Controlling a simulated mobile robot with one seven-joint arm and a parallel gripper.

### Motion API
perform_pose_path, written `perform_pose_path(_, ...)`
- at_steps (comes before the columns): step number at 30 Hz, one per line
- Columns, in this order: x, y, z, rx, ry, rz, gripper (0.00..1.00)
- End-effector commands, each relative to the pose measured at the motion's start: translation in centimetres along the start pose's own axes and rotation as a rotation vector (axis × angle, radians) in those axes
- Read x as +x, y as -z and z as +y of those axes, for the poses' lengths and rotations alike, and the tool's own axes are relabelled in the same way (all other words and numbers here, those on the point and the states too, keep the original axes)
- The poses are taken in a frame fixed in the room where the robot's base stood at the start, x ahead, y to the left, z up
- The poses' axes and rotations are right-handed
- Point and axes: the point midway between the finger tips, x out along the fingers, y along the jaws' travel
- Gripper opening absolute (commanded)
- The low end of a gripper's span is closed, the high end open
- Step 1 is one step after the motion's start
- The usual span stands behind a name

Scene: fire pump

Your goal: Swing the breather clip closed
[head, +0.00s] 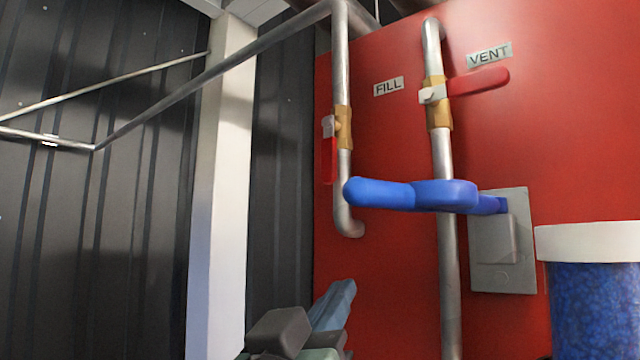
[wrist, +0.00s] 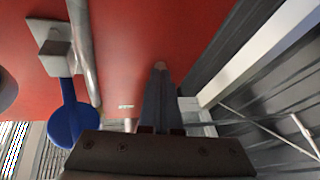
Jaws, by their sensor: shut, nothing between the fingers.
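The blue clip (head: 410,194) reaches out to the left from a grey plate (head: 503,270) on the red panel. Its wide middle part crosses in front of the vent pipe (head: 443,160), and its rounded end is free. I cannot tell whether it touches the pipe. My gripper is shut and empty. In the head view my gripper (head: 342,288) is low, below and left of the clip's free end, apart from it.
A blue-filled canister with a white cap (head: 590,242) stands at the right. Red valve handles sit on the fill pipe (head: 343,90) and vent pipe above the clip. A white post (head: 222,180) and dark ribbed wall are at the left. Clear space lies between post and clip.

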Motion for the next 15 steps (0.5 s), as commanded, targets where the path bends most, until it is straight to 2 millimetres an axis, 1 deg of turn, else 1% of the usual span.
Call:
perform_pose_path(1, 1.2, 1.4, -0.6, -0.044, -0.021, -0.058, 0.00)
perform_pose_path(4, 2.4, 2.0, -1.7, -0.142, -0.073, -0.182, 0.00)
perform_pose_path(7, 2.8, 3.2, -2.4, -0.237, -0.125, -0.303, 0.00)
perform_pose_path(11, 2.2, 5.5, -3.3, -0.357, -0.190, -0.453, 0.00)
perform_pose_path(14, 1.1, 7.9, -3.7, -0.446, -0.240, -0.562, 0.00)
perform_pose_path(15, 0.5, 9.1, -3.8, -0.480, -0.261, -0.603, 0.00)
